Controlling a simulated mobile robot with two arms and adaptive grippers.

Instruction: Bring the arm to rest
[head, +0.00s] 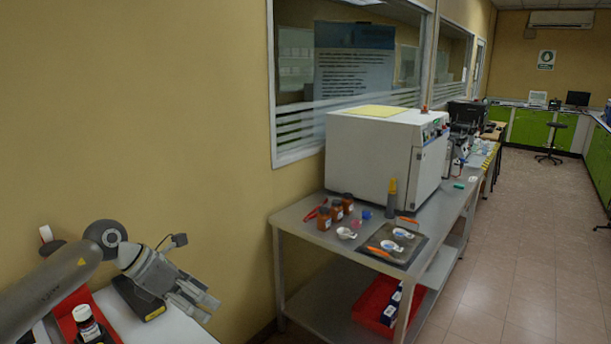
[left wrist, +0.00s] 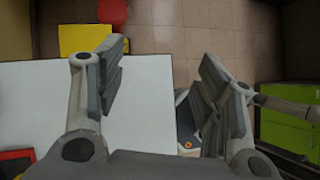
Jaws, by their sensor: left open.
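My left arm comes in from the lower left in the head view. Its gripper (head: 195,298) is over the edge of a white-topped table (head: 180,328), with its fingers pointing right and down. The gripper is open and nothing shows between its fingers. In the left wrist view, the two fingers of the gripper (left wrist: 163,85) stand wide apart above the white tabletop (left wrist: 150,115) and the floor past its edge. My right gripper is in neither view.
On the white table, a red tray (head: 73,307) and a dark bottle with a white cap (head: 85,322) are close to my left arm. A metal bench (head: 300,222) with a large white box-shaped instrument (head: 370,155), brown bottles and a dark tray (head: 410,258) stands beyond. The floor at right is clear.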

